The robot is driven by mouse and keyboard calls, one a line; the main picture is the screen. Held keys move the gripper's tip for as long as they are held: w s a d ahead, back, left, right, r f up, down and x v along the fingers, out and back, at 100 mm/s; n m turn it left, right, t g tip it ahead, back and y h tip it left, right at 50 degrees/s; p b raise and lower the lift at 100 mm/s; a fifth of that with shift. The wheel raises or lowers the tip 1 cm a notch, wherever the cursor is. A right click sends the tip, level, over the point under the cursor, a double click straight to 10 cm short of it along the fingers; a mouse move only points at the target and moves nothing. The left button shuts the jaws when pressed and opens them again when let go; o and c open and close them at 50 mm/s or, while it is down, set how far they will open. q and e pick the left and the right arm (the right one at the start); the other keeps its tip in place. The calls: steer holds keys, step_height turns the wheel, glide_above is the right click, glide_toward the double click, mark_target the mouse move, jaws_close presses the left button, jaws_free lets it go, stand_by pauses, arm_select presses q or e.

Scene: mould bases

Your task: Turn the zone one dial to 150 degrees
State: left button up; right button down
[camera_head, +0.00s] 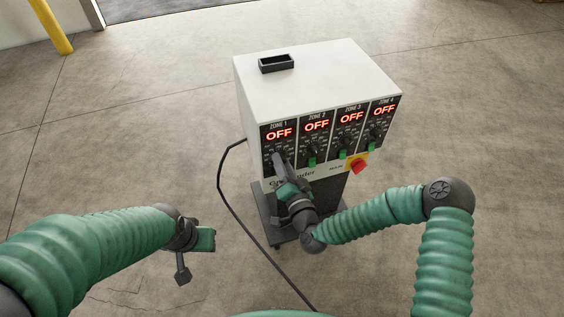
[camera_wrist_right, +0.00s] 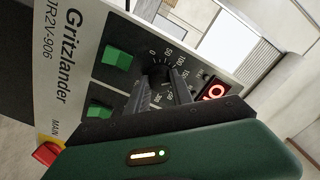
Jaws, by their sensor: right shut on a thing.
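The zone one dial (camera_wrist_right: 157,73) is a dark round knob at the zone 1 panel, with a white number scale around it. In the head view the zone 1 display (camera_head: 279,135) reads OFF. My right gripper (camera_head: 278,158) reaches that panel and hides the dial there. In the right wrist view its dark fingers (camera_wrist_right: 165,88) are closed on the dial. The pointer's exact setting cannot be read. My left gripper (camera_head: 190,250) hangs over the floor at the left, away from the box; its jaw opening is unclear.
The white control box (camera_head: 315,70) has more zone panels, all reading OFF, with green switches below. A red main switch (camera_head: 357,163) sits at lower right. A black tray (camera_head: 276,63) lies on top. A black cable (camera_head: 222,190) runs along the floor at the left.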

steer(key=shift+d+m, duration=0.1)
steer(key=shift+m, duration=0.5)
steer(key=c, duration=1.1)
jaws_free()
steer(key=p+v, duration=0.2)
steer(key=v, duration=1.5)
steer(key=shift+w, duration=0.1)
